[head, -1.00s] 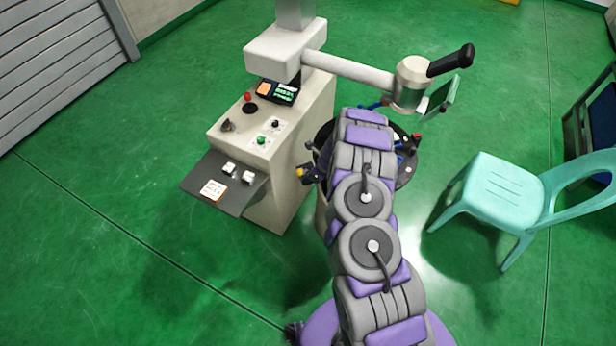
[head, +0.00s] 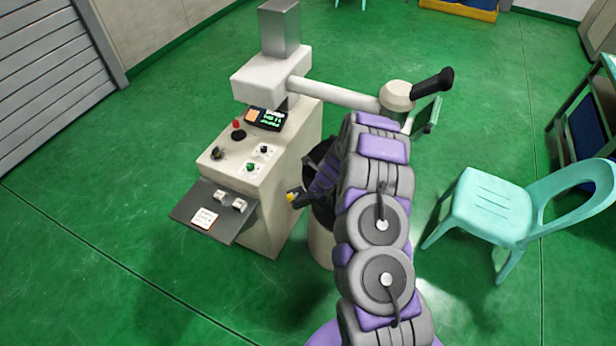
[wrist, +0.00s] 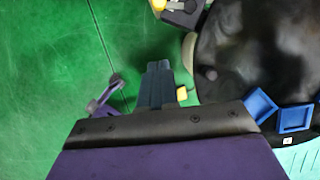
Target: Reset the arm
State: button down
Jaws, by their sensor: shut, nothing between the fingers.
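My arm (head: 382,220) rises through the middle right of the head view, in front of the machine's side. My gripper (wrist: 157,85) shows in the wrist view as two dark fingers closed together, with nothing held between them. It points over the green floor, left of a round dark tray (wrist: 235,50). A small yellow piece (wrist: 182,93) shows just beside the fingers; I cannot tell whether they touch. In the head view the arm hides most of the tray, and I cannot make out the fingertips there.
A beige machine (head: 240,180) with a control panel stands left of my arm, its white horizontal arm (head: 335,95) reaching right. A turquoise chair (head: 490,207) stands to the right. Blue square pieces (wrist: 293,118) lie at the tray's edge. Green floor is clear at left.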

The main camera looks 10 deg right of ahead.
jog(key=shift+d, duration=0.1)
jog(key=s+a+r+n+g+y+b, duration=0.1)
jog(key=s+a+r+n, duration=0.35)
jog(key=r, duration=0.35)
jog(key=s+a+r+n+b, duration=0.1)
jog(key=s+a+r+n, duration=0.2)
jog(key=s+r+n, duration=0.3)
jog(key=s+a+r+n+g+y+b, duration=0.1)
jog(key=s+a+r+n, duration=0.25)
jog(key=r, duration=0.55)
jog(key=s+d+r+n+g+h+b, duration=0.1)
jog(key=s+n, duration=0.3)
jog(key=s, duration=0.6)
jog(key=s+d+r+n+g+h+b, duration=0.1)
jog(key=s+d+r+n, duration=0.3)
jog(key=s, duration=0.7)
jog(key=s+d+r+n+h+b, duration=0.1)
jog(key=s+d+r+n+h, duration=0.1)
jog(key=s, duration=0.8)
jog(key=r+n+h, duration=0.1)
jog(key=n, duration=0.1)
jog(key=shift+s+d+n+g, duration=0.4)
jog(key=c, duration=1.8)
grip_release()
